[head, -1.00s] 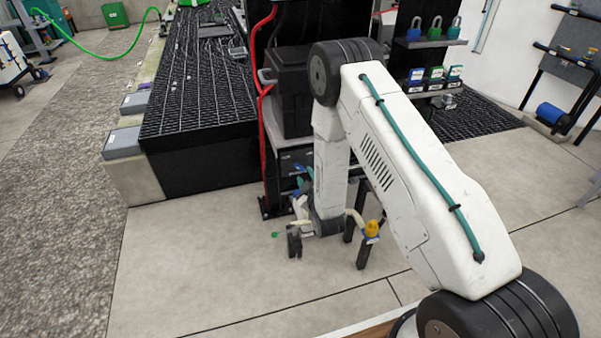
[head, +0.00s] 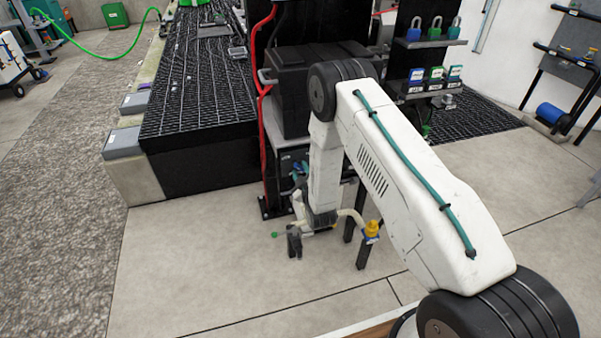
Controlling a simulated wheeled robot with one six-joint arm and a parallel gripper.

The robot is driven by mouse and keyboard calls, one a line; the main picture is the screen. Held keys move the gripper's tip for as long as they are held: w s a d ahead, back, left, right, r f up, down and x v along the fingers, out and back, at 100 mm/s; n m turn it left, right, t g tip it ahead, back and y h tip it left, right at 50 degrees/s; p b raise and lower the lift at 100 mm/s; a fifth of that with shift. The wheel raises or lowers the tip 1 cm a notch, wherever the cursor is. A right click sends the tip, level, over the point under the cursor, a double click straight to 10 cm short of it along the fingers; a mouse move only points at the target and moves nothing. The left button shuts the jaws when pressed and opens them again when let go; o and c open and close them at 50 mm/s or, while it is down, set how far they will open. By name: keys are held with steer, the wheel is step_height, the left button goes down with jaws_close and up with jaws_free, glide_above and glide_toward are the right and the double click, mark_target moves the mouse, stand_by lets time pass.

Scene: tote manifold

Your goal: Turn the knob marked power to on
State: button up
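No knob marked power can be made out. A dark panel front (head: 287,161) with small blue-green parts shows under the shelf, partly covered by my forearm. My arm reaches down in front of it, and its dark wrist end (head: 321,220) is low, just right of that panel. White pipe ends show on both sides of the wrist, with a green tip (head: 274,234) at left and a yellow cap (head: 372,228) at right.
A black case (head: 295,90) sits on the shelf above the panel. Red hoses (head: 263,110) run down the rack's left side. Padlocks (head: 436,28) and labelled blue and green items (head: 435,75) stand on shelves at right. The floor in front is clear.

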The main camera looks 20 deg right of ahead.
jaws_close()
steer(key=shift+m, duration=0.3)
steer(key=m, duration=1.3)
steer(key=shift+m, duration=2.1)
